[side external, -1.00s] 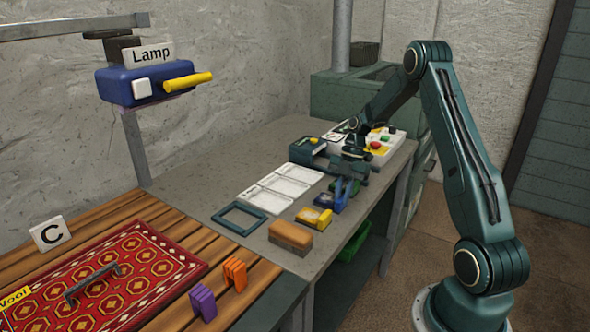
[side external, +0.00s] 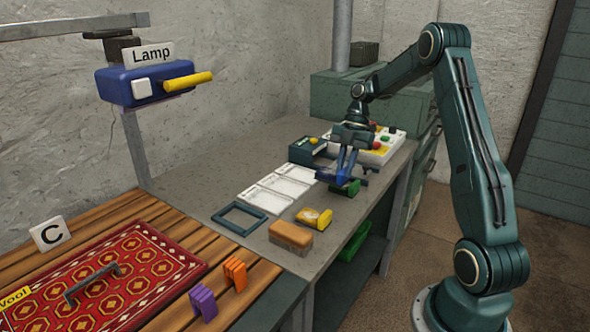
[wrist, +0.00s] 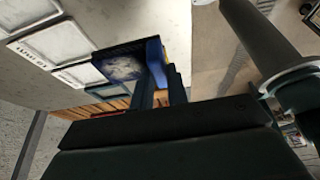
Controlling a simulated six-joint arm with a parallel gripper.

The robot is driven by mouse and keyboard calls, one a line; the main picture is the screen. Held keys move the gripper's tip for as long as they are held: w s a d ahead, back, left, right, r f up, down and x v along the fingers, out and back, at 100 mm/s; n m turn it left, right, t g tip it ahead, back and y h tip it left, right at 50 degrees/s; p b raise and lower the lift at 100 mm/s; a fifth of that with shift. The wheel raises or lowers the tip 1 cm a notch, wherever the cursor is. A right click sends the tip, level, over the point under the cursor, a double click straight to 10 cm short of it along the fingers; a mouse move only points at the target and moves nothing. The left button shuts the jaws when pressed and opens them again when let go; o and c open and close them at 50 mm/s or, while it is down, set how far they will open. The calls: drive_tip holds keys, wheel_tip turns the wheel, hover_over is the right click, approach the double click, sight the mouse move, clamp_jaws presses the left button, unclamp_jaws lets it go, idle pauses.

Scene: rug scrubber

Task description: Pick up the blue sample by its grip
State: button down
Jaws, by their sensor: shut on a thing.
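My gripper (side external: 346,163) is shut on the blue sample (side external: 328,176) and holds it above the right side of the grey bench. In the wrist view, the sample's dark blue body with a pale mottled patch (wrist: 122,67) shows beyond my gripper. Its bright blue grip (wrist: 154,52) is at the fingers, which are partly hidden by the gripper body. A green sample (side external: 346,188) stands on the bench just below and right of the held one. A yellow sample (side external: 314,217) lies nearer the front.
White trays (side external: 263,199) lie in a row left of my gripper. A teal frame (side external: 239,217) and a brown block (side external: 291,236) are in front. A dark box (side external: 307,152) and a button panel (side external: 380,151) stand behind. A red rug (side external: 110,275) lies at the left.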

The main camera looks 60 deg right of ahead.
drive_tip(key=shift+r, duration=0.5)
